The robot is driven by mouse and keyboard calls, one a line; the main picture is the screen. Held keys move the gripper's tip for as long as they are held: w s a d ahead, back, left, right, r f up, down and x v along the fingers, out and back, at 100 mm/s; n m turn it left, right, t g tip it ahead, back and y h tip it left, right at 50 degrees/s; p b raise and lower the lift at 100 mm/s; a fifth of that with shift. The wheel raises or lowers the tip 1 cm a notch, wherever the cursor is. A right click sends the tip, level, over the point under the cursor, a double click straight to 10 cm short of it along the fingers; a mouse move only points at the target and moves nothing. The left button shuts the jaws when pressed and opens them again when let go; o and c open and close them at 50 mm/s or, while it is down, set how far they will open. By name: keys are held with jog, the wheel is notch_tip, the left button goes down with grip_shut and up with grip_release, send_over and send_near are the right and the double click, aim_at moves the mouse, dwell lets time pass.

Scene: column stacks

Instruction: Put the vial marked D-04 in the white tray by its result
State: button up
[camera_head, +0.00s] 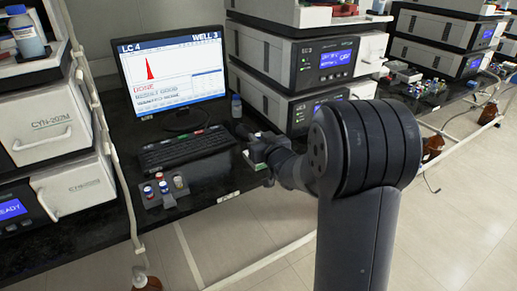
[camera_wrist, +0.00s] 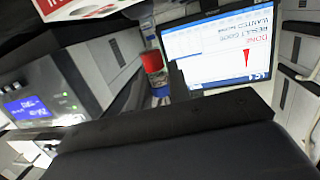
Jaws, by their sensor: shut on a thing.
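My gripper (camera_head: 266,158) is low over the bench, right of the keyboard. It is shut on what looks like a small vial, mostly hidden; no D-04 mark is readable. A small white and green thing (camera_head: 255,149) is by the gripper tip; I cannot tell if it is a tray. In the wrist view, which is upside down, a white thing with a red label (camera_wrist: 80,8) shows at the top left, perhaps a tray. The monitor (camera_head: 172,76) reads LC 4, WELL 3 and DONE, with a red peak; smaller lines are hard to read.
A grey holder (camera_head: 172,200) with several capped vials stands at the bench's front edge. A keyboard (camera_head: 185,148) lies behind it. Stacked instruments (camera_head: 290,60) rise on the right and more (camera_head: 60,150) on the left. A small bottle (camera_head: 236,106) stands beside the monitor.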

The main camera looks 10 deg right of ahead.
jog(key=shift+f+b, duration=1.5)
jog(key=shift+f, duration=0.5)
jog(key=shift+f+b, duration=1.1)
jog(key=shift+b, duration=0.05)
jog(key=o, duration=0.8)
jog(key=shift+o, duration=0.2)
jog(key=shift+s+d, duration=0.1)
jog(key=shift+s, duration=0.05)
jog(key=p+v, duration=0.1)
jog(key=v, duration=0.9)
jog(key=shift+s, duration=0.3)
jog(key=shift+w, duration=0.1)
